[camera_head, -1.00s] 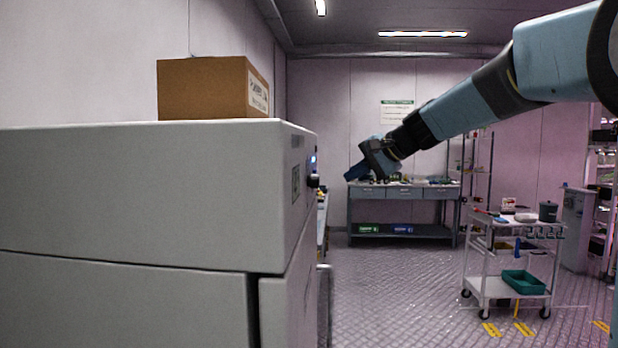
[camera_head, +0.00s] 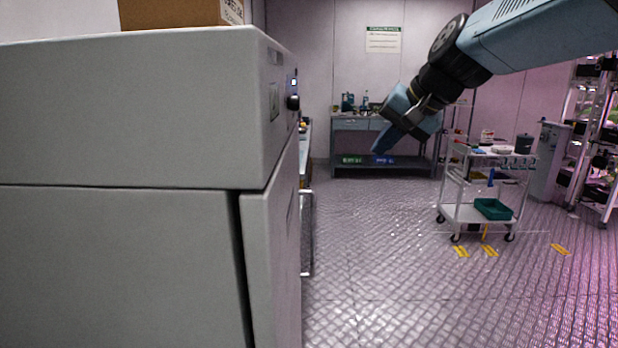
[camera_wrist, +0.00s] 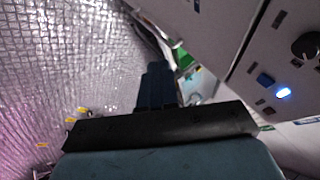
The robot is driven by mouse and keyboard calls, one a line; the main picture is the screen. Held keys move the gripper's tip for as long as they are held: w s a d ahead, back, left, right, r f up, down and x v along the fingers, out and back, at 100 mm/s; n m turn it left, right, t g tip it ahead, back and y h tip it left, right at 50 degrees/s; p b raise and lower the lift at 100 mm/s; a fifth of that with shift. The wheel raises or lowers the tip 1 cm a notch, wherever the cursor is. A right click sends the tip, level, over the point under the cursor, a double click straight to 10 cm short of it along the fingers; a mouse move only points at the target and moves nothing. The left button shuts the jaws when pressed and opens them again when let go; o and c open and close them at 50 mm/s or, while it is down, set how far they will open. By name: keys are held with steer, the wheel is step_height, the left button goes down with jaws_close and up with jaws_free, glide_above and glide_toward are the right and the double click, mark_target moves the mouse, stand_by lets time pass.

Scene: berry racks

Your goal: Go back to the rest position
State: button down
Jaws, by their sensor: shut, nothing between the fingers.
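My gripper (camera_head: 381,149) hangs at the end of my blue and black arm, in the upper right of the head view. It points down and to the left, in front of the far workbench. In the wrist view my gripper (camera_wrist: 157,68) shows as dark blue fingers close together at the middle. The fingers are shut and hold nothing. No object touches the gripper in the head view.
A large grey cabinet (camera_head: 120,110) fills the left, its door (camera_head: 272,270) slightly ajar, a cardboard box (camera_head: 180,13) on top. A white cart (camera_head: 465,214) with a green bin (camera_head: 493,209) stands right. A workbench (camera_head: 350,124) stands behind. The middle floor is clear.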

steer(key=s+d+f+n+h, duration=0.1)
steer(key=s+d+f, duration=0.3)
steer(key=s, duration=0.4)
steer(key=s+d+f+n+h, duration=0.2)
steer(key=s+d+f+h, duration=0.2)
steer(key=s+f, duration=0.3)
steer(key=shift+s+d+f, duration=0.15)
steer(key=shift+s+d, duration=0.45)
steer(key=shift+s, duration=0.35)
stand_by(2.0)
